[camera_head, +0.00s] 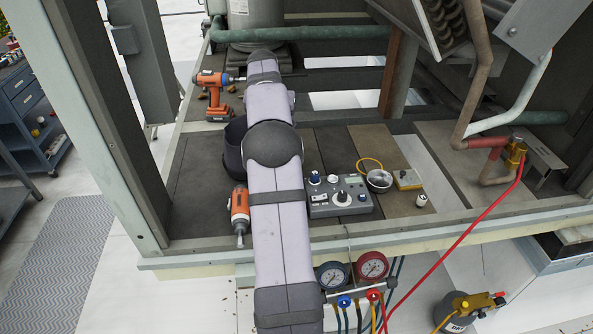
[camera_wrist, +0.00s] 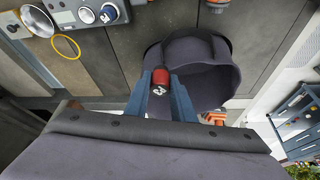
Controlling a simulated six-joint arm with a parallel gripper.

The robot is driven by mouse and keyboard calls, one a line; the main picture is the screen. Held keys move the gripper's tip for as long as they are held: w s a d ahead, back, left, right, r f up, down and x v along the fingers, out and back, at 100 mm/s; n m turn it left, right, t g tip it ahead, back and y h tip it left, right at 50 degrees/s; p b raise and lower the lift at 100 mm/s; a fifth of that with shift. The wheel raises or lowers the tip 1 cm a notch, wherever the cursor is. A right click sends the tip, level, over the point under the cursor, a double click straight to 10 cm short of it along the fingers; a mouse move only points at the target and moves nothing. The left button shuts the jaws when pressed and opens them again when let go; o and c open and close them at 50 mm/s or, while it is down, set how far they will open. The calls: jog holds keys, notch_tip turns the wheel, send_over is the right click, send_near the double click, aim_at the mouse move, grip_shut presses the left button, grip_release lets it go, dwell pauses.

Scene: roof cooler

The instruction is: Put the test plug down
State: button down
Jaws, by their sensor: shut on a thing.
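My gripper (camera_wrist: 160,90) shows in the wrist view with its two blue fingers shut on a small red-topped piece with a pale, dark-marked end, which I take for the test plug (camera_wrist: 160,77). The plug is held between the fingertips, in front of the dark round container (camera_wrist: 228,78). I cannot tell how high it is above the deck or whether it touches the container. In the head view my arm covers the gripper and the plug.
The dark container also shows left of my arm (camera_head: 233,150). Right of my arm are a grey dial box (camera_head: 340,197), a metal dish (camera_head: 379,180) and a yellow block (camera_head: 408,179). Bare deck (camera_wrist: 130,48) lies beside the plug.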

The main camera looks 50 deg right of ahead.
jog(key=s+d+f+b, duration=0.7)
jog(key=s+d+f, duration=0.6)
jog(key=s+d, duration=0.2)
jog(key=w+a+p, duration=0.1)
jog(key=w+a, duration=0.3)
jog(key=w+a+f+p, duration=0.1)
jog(key=w+a+p, duration=0.1)
jog(key=w+a, duration=0.3)
jog(key=w+a+p, duration=0.1)
jog(key=w+a, duration=0.3)
jog(key=a, duration=0.1)
jog(key=shift+w+f+p, duration=0.25)
jog(key=shift+w+p, duration=0.05)
jog(key=shift+w, duration=0.1)
jog(key=shift+d+f, duration=0.15)
jog(key=shift+f, duration=0.35)
jog(key=shift+f+p, duration=0.95)
jog(key=shift+f, duration=0.55)
jog(key=shift+w+a+f+p, duration=0.15)
jog(key=shift+a+f+p, duration=0.05)
jog(key=shift+f+p, duration=0.25)
